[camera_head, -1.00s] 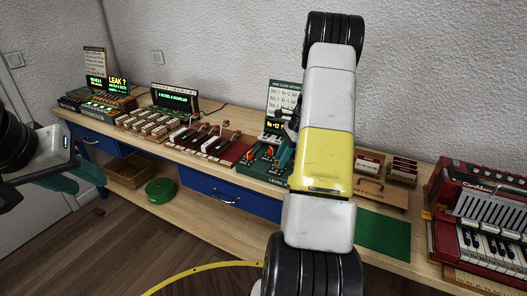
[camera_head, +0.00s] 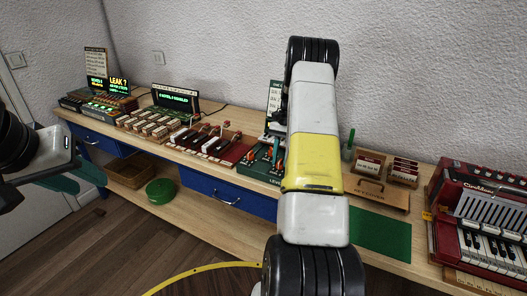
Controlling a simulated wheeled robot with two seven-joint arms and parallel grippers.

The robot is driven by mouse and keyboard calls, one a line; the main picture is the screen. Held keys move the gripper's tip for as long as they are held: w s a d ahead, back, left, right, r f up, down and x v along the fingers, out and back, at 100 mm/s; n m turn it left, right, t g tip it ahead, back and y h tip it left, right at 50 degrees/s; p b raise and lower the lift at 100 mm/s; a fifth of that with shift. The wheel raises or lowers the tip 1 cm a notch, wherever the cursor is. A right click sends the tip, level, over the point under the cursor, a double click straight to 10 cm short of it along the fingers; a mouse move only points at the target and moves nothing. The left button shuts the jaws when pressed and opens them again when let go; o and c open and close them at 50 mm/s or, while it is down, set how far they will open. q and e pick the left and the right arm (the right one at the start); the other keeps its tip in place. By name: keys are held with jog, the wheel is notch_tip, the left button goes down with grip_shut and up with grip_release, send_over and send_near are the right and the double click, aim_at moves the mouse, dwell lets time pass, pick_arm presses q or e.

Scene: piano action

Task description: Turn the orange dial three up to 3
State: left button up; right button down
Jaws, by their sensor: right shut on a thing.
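The green dial box (camera_head: 252,172) stands on the bench near the middle, with small orange parts (camera_head: 279,165) on its top. Its sign board (camera_head: 274,96) stands behind it and is partly covered by my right arm. My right gripper (camera_head: 282,148) is at the right side of the box, mostly hidden behind my white and yellow forearm. It is shut on an orange dial there; the dial's number and pointer are too small and covered to read. My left gripper (camera_head: 76,180) is at the far left, away from the box, with its teal fingers apart and empty.
Left of the box stand a red-brown lever unit (camera_head: 232,153), a row of wooden blocks (camera_head: 147,127) and lit displays (camera_head: 175,101). To the right are a green mat (camera_head: 380,232), a wooden box (camera_head: 376,194) and a red accordion (camera_head: 480,225). A green round thing (camera_head: 160,190) lies below.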

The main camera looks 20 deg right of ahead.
jog(key=n+h, duration=0.1)
jog(key=n, duration=0.3)
jog(key=shift+w+a+g, duration=0.1)
jog(key=shift+g, duration=0.3)
jog(key=shift+a+n+h, duration=0.1)
jog(key=shift+n+h, duration=0.8)
jog(key=shift+n, duration=1.3)
jog(key=c, duration=1.1)
grip_release()
jog(key=shift+g, duration=0.3)
jog(key=shift+r, duration=0.1)
jog(key=v, duration=0.7)
jog(key=shift+w+r, duration=0.15)
jog(key=shift+r, duration=0.15)
jog(key=shift+r, duration=0.1)
